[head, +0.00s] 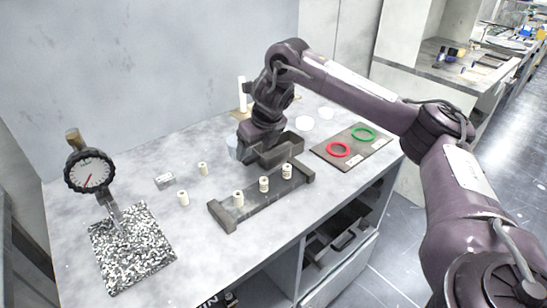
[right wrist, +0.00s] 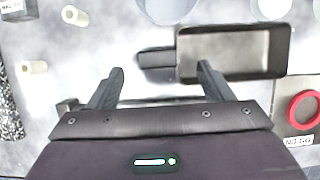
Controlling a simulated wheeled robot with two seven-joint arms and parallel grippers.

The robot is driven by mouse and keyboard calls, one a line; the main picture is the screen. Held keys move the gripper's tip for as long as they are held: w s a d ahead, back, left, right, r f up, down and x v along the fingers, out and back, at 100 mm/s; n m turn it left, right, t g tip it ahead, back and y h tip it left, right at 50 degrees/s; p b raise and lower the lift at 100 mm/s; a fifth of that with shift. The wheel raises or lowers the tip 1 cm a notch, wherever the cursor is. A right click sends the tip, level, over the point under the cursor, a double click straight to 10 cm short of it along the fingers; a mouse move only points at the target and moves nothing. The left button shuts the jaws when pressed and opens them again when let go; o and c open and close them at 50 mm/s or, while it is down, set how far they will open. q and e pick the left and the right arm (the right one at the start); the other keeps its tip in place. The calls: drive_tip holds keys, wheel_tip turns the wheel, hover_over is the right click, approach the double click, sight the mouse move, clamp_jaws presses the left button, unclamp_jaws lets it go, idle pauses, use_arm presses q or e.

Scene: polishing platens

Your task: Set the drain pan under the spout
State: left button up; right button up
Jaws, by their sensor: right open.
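The drain pan (right wrist: 232,52) is a dark, shallow rectangular tray with a short handle (right wrist: 157,62) on its left side in the right wrist view. In the head view the pan (head: 291,143) is partly hidden behind my right gripper (head: 264,160). My right gripper is open, and its fingertips (right wrist: 160,68) are on either side of the handle in the wrist picture, touching neither side; the height gap cannot be told. I cannot clearly make out a spout; a white upright post (head: 242,92) stands behind my wrist. My left gripper is not in view.
A dark rack (head: 249,205) with several white cylinders lies in front of the gripper. A mat with a red ring (head: 338,149) and a green ring (head: 363,134) is at right. A dial gauge (head: 90,172) stands over a speckled plate (head: 130,250) at left. Pale discs lie behind the pan.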

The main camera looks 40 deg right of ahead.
sight(252, 157)
drive_tip(key=shift+w+f, duration=0.2)
drive_tip(key=shift+f, duration=0.45)
drive_tip(key=x, duration=0.3)
drive_tip(key=shift+w+a+f+p, duration=0.1)
drive_tip(key=shift+f+p, duration=0.1)
drive_tip(key=shift+p, duration=0.2)
drive_tip(key=shift+w+f, duration=0.15)
drive_tip(key=shift+f, duration=0.3)
drive_tip(key=shift+c, duration=1.2)
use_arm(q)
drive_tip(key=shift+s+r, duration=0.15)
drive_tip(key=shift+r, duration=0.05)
use_arm(e)
drive_tip(key=c, duration=1)
drive_tip(key=shift+r, duration=0.1)
